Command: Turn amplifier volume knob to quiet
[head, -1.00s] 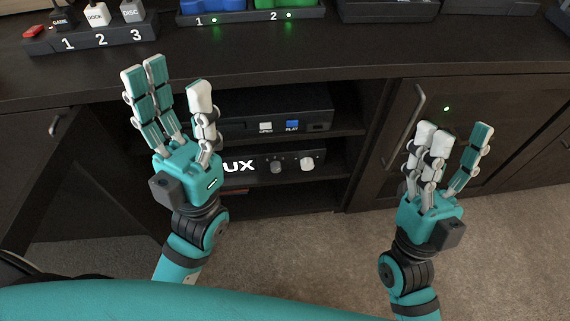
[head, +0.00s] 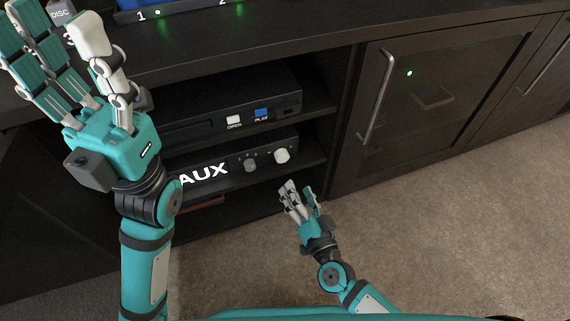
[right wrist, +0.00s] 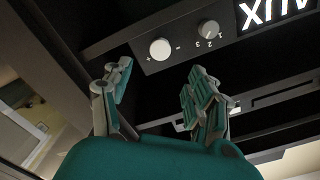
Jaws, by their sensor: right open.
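The amplifier (head: 215,168) is a black box with lit AUX letters on the lower shelf of the cabinet. Its white round knob (head: 281,155) is at the right of the front, beside a smaller grey knob (head: 250,165). In the right wrist view, the white knob (right wrist: 160,49) has + and - marks beside it. My right gripper (head: 300,191) is open and empty, just below and in front of the white knob, not touching it. In the right wrist view its fingers (right wrist: 161,78) are spread below the knob. My left gripper (head: 55,35) is open and empty at the upper left.
A black player (head: 215,118) with OPEN and PLAY buttons sits on the shelf above. To the right is a closed cabinet door (head: 430,100) with a long handle (head: 377,97). The carpet (head: 450,240) in front is clear.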

